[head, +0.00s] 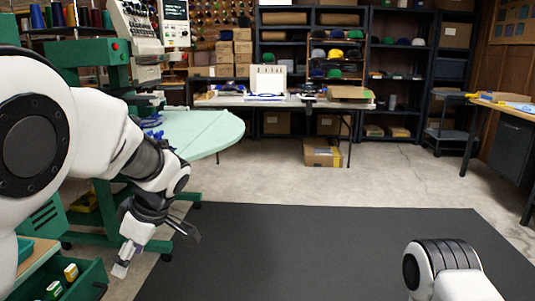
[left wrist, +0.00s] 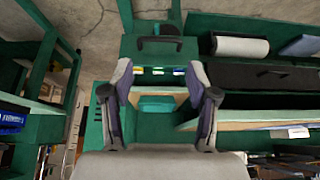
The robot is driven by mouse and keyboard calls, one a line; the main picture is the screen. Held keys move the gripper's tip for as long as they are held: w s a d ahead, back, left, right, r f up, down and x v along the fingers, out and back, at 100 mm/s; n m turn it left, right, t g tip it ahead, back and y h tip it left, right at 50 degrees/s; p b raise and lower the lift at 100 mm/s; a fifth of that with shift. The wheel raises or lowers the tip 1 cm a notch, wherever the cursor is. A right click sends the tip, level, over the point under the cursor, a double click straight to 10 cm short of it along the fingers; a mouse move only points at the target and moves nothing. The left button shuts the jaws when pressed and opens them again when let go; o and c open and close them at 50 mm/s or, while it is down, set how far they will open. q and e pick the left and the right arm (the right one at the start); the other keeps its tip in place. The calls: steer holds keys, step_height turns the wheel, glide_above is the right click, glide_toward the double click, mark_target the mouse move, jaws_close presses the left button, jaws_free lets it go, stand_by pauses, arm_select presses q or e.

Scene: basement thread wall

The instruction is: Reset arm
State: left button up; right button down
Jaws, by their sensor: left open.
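My left arm reaches down in the head view from the left edge. Its gripper (head: 157,252) is open and empty, its two fingers spread apart, in the air beside the green drawer (head: 85,284). The left wrist view shows the same open gripper (left wrist: 158,78), with nothing between its fingers. Part of my right arm (head: 445,272) shows at the lower right of the head view; its gripper is out of view.
A green embroidery machine stand with a pale round table (head: 205,132) stands close beyond my left arm. The drawer holds small spools (head: 71,272). A black mat (head: 330,250) covers clear floor ahead. A worktable (head: 290,102) and shelves stand at the back.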

arm_select(q)
steer(key=s+a+f+g+h, duration=0.1)
steer(key=s+f+g, duration=0.1)
steer(key=s+f, duration=0.5)
steer(key=s+f+m+g, duration=0.1)
steer(key=s+f+g, duration=0.15)
steer(key=f, duration=0.85)
steer(key=s+a+f+g+h, duration=0.1)
steer(key=s+f+g, duration=0.1)
steer(key=s+f, duration=0.5)
steer(key=s+d+f+m+t+h, duration=0.1)
steer(key=s+d+f+m+h, duration=0.1)
steer(key=s+f+m, duration=0.5)
steer(key=s+d+f+m+t+h, duration=0.1)
steer(key=s+d+f+m+h, duration=0.1)
steer(key=s+f, duration=0.75)
steer(key=w+a+m+t, duration=0.1)
steer(key=w+m+t, duration=0.3)
steer(key=w+m, duration=0.15)
step_height(320, 180, up, 27)
steer(key=m+p, duration=0.1)
steer(key=p, duration=2.5)
arm_select(e)
step_height(320, 180, up, 26)
steer(key=shift+a, duration=0.2)
arm_select(q)
steer(key=shift+s, duration=0.15)
arm_select(e)
steer(key=shift+r, duration=0.1)
